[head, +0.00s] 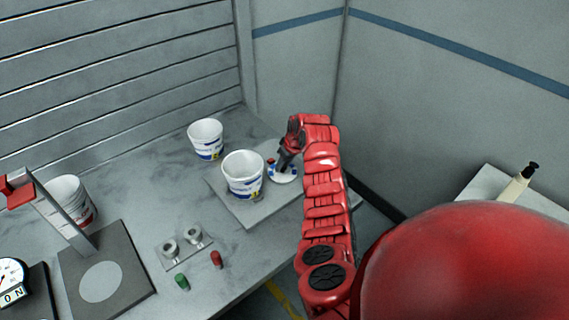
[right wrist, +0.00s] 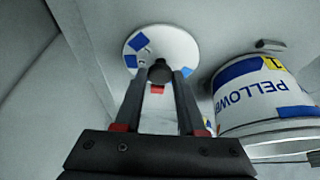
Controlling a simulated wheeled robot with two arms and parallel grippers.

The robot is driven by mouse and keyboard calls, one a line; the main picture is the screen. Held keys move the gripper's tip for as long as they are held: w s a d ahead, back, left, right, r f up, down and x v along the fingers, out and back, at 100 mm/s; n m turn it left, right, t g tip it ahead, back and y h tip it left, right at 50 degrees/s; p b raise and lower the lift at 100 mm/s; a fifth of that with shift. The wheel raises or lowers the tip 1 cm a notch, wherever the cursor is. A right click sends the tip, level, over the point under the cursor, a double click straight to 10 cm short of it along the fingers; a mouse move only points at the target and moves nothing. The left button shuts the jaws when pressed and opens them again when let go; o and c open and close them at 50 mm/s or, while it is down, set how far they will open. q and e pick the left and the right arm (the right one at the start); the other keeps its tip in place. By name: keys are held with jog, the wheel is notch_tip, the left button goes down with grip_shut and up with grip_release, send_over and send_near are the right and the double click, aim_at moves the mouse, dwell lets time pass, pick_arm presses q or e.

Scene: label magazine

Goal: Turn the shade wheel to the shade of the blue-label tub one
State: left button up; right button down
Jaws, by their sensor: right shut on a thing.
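The shade wheel (head: 285,179) is a white disc with blue patches of differing shade along its rim. It lies on a grey plate (head: 250,216), and it also shows in the right wrist view (right wrist: 178,45). My right gripper (head: 282,165) reaches down over it. In the right wrist view its fingers (right wrist: 160,78) are shut on the dark knob (right wrist: 160,70) at the wheel's middle. A small red mark shows just beside the knob. A white tub with a blue label (head: 243,176) stands upright on the plate beside the wheel. Its label (right wrist: 268,92) carries a yellow tag, seemingly numbered 1. My left gripper is out of view.
Another blue-label tub (head: 206,140) stands behind the plate. A red-label tub (head: 72,198) stands at the left, behind a dark stand (head: 130,275). Two grey knobs (head: 170,248), a green piece (head: 181,281) and a red piece (head: 216,259) are near the front edge.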

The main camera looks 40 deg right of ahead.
jog(key=shift+a+m+h+b, duration=0.1)
jog(key=shift+m+h+b, duration=0.45)
jog(key=shift+m, duration=0.65)
jog(key=shift+r+m, duration=0.1)
jog(key=shift+m, duration=0.2)
jog(key=c, duration=0.5)
grip_release()
jog(key=shift+s+r, duration=0.15)
jog(key=shift+r, duration=0.3)
jog(key=b+v, duration=0.2)
jog(key=v, duration=0.3)
notch_tip(320, 180, up, 11)
jog(key=p, duration=0.5)
send_over(287, 177)
jog(key=s+a, duration=0.1)
jog(key=s, duration=0.3)
jog(key=shift+s+f, duration=0.2)
